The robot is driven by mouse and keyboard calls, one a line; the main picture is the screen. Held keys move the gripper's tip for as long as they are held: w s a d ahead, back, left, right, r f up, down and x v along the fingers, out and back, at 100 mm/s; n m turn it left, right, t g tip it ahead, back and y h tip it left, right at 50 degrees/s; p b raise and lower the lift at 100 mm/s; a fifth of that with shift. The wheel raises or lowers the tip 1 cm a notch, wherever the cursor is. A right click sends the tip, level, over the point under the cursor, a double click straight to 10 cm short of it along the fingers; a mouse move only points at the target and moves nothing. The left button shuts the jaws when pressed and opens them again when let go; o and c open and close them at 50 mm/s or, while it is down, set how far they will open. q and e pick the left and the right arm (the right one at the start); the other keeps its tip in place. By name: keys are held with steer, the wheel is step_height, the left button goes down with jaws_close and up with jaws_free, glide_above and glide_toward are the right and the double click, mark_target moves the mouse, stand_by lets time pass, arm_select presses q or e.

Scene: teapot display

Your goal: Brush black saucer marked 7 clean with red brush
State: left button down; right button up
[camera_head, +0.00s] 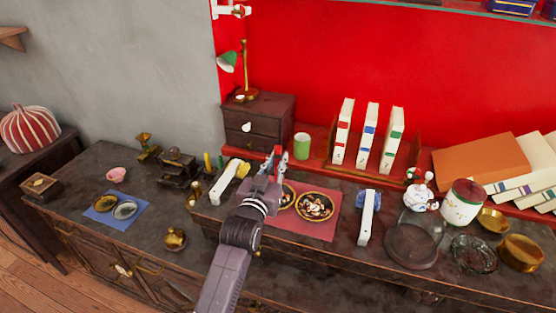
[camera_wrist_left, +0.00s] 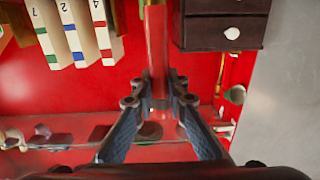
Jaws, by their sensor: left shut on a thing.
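My left gripper (camera_head: 272,170) is shut on the red brush (camera_head: 277,153), above the left end of the red mat. In the left wrist view, the red handle (camera_wrist_left: 157,55) stands between the two fingers (camera_wrist_left: 158,90). Two black saucers with pale bits on them lie on the red mat (camera_head: 300,232). The right saucer (camera_head: 315,206) is in full view; the left saucer (camera_head: 288,197) is partly hidden by my gripper. I cannot read a number on either saucer. My right gripper is not in view.
A white-handled tool with yellow (camera_head: 228,182) and one with blue (camera_head: 368,218) flank the mat. White books (camera_head: 368,137) and a green cup (camera_head: 302,146) stand behind. A glass dome (camera_head: 412,240) stands right. A blue mat (camera_head: 112,222) with two small plates lies left.

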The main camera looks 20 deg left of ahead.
arm_select(q)
steer(key=shift+f, duration=0.45)
steer(key=shift+f+b, duration=0.6)
